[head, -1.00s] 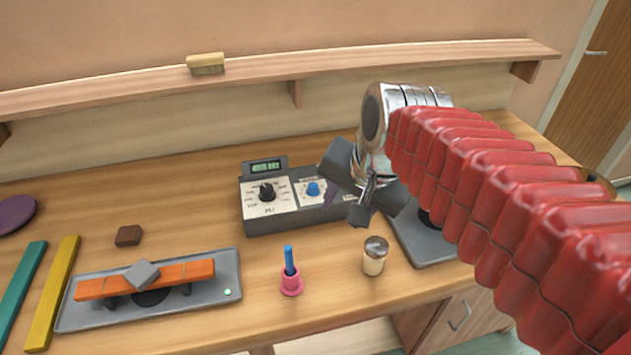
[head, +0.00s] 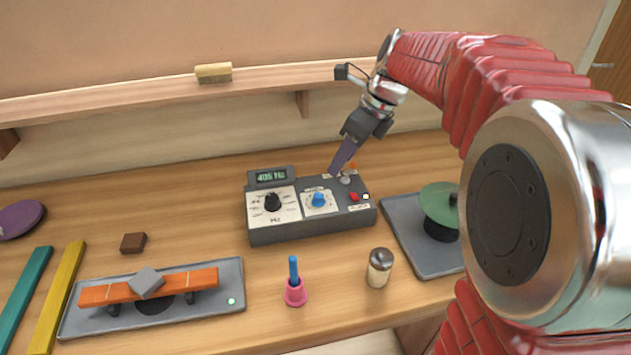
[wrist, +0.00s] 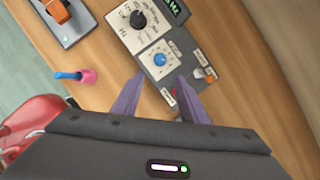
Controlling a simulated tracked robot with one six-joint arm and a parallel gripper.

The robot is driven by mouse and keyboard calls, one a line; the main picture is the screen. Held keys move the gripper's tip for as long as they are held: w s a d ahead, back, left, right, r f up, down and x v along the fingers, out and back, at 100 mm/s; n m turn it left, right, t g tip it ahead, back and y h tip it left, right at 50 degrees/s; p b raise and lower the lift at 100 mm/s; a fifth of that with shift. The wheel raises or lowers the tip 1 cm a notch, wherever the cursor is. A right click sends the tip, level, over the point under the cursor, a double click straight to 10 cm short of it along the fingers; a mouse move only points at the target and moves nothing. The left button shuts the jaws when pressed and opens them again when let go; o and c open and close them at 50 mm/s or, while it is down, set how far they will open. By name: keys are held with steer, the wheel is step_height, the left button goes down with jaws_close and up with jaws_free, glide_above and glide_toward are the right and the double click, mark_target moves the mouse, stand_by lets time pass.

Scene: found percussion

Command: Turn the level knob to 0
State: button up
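The grey control box (head: 310,223) sits in the middle of the bench. It has a blue knob (head: 319,200) on a white dial plate, which I take as the level knob, and a larger black knob (head: 272,202) marked Hz to its left. The blue knob also shows in the wrist view (wrist: 160,59). Its exact setting is too small to read. My gripper (head: 340,168) is above the box's back right part, pointing down and left. In the wrist view its two purple fingers (wrist: 160,97) are apart with nothing held, and the blue knob lies beyond their tips.
The box has a display (head: 271,176) reading about 405 Hz and a red button (head: 354,196). A pink holder (head: 295,292) with a blue stick and a shaker (head: 379,268) stand in front. A green disc (head: 439,204) stands at right. A shelf runs behind.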

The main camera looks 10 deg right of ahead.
mark_target(319, 195)
stand_by(0.4)
steer(key=x, duration=1.4)
steer(key=shift+r, duration=0.1)
steer(key=shift+c, duration=0.6)
jaws_close()
